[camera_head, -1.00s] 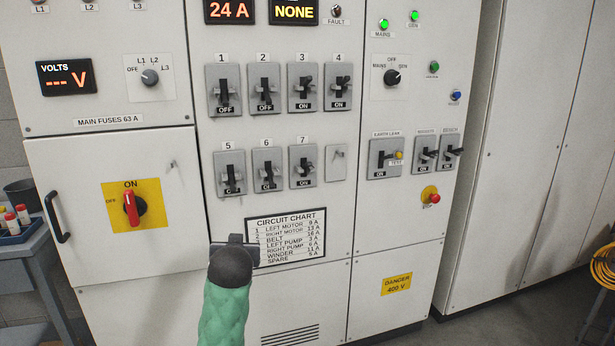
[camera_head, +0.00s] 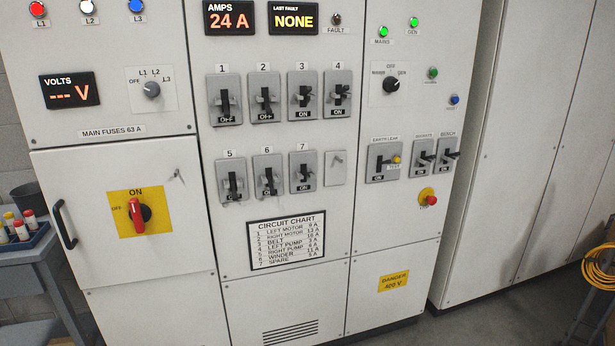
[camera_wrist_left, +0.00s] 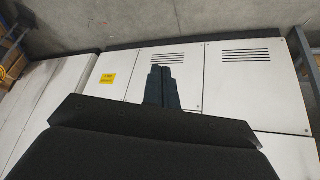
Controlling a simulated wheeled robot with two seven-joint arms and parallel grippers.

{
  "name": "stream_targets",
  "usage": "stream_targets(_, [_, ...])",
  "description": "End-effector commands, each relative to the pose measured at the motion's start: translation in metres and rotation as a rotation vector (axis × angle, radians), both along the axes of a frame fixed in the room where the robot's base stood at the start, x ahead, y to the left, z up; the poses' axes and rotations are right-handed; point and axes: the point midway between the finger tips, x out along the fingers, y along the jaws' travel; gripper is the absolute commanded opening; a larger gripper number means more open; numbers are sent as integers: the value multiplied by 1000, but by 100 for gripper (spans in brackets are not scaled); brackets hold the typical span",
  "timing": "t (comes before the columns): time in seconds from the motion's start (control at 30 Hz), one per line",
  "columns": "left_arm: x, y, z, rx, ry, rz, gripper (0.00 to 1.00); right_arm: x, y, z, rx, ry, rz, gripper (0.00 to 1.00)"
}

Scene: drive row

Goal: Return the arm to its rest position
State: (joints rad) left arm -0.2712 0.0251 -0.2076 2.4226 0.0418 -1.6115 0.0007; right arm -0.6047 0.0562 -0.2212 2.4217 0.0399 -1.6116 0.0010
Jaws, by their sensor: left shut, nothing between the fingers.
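My left gripper (camera_wrist_left: 164,86) shows in the left wrist view with its two dark fingers together and nothing between them. It is in front of the lower panels of the white switch cabinet (camera_wrist_left: 225,85), apart from them as far as I can tell. In the head view neither arm nor gripper shows. The cabinet (camera_head: 110,185) stands ahead with its numbered breakers, and the circuit chart (camera_head: 286,239) is in full view. My right gripper is in neither view.
A grey trolley (camera_head: 35,254) with a tray of colored-capped items (camera_head: 22,232) stands at the left. A red main switch (camera_head: 136,210) and a red stop button (camera_head: 428,197) stick out from the cabinet. A yellow cable coil (camera_head: 598,268) is at the right edge. Floor shows at lower right.

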Motion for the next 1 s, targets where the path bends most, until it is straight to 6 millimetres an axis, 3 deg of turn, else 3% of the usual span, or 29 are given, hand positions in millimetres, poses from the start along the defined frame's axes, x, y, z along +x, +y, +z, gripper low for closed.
stream_targets(0.1, [-42,2,-16,8,78,-6,0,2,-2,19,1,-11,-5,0])
stream_targets(0.3, [-109,5,-47,17,210,-13,0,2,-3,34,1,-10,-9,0])
stream_targets(0.5, [-157,6,-64,21,299,-15,0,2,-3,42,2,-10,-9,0])
stream_targets(0.67, [-172,6,-69,22,324,-16,0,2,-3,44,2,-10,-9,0])
stream_targets(1.0, [-172,6,-70,22,325,-16,0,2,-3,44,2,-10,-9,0])
